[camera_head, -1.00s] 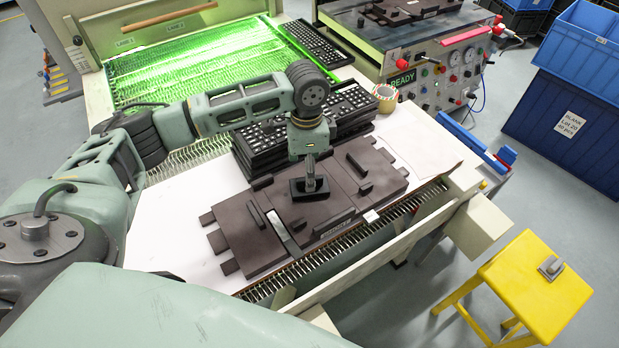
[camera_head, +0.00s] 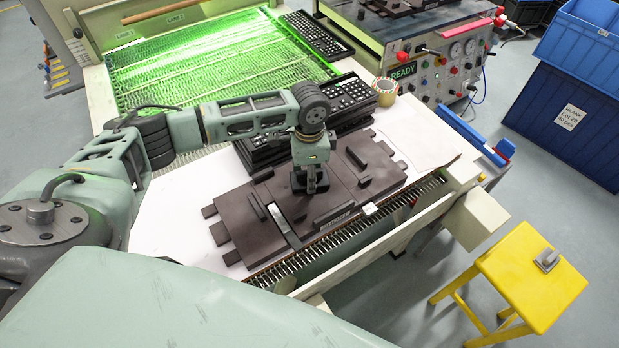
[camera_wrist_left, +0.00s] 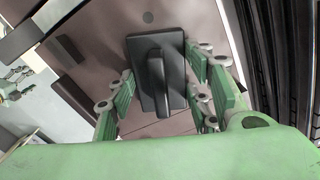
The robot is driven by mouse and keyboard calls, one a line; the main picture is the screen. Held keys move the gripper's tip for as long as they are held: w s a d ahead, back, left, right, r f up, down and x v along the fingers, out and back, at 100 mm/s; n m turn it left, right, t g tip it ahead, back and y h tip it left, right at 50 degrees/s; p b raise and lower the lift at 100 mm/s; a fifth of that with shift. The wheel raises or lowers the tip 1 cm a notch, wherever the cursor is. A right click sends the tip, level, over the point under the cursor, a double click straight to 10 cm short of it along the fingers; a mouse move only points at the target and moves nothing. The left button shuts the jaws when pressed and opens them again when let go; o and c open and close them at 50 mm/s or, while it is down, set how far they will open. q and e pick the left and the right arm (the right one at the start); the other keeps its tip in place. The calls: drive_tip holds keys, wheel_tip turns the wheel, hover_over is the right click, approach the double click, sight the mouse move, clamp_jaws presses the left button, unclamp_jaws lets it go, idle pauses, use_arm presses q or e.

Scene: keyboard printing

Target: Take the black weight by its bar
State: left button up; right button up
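The black weight (camera_wrist_left: 174,97) is a dark rectangular block with a raised bar (camera_wrist_left: 157,84) along its middle. It lies on the dark brown fixture plate (camera_head: 345,200) on the white bench top. My left gripper (camera_wrist_left: 160,100) points down over the weight. Its green finger pads stand on either side of the bar, with a gap on both sides in the left wrist view. In the head view my left gripper (camera_head: 310,186) largely hides the weight. My right gripper is not in view.
Stacked black keyboard frames (camera_head: 262,145) stand just behind the plate, with a tape roll (camera_head: 386,90) to their right. A yellow stool (camera_head: 532,280) holding a small grey object (camera_head: 547,260) stands at the right. The white bench (camera_head: 170,225) is clear at left.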

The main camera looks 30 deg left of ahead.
use_arm(q)
drive_tip(key=c, duration=0.9)
drive_tip(key=shift+w+r, duration=0.15)
drive_tip(key=shift+r, duration=0.1)
drive_tip(key=shift+r+b, duration=0.4)
drive_tip(key=shift+r, duration=0.85)
drive_tip(key=w+d+r+b, duration=0.4)
drive_tip(key=w+d+r, duration=0.4)
drive_tip(key=shift+w+r, duration=0.15)
drive_tip(key=shift+w, duration=0.15)
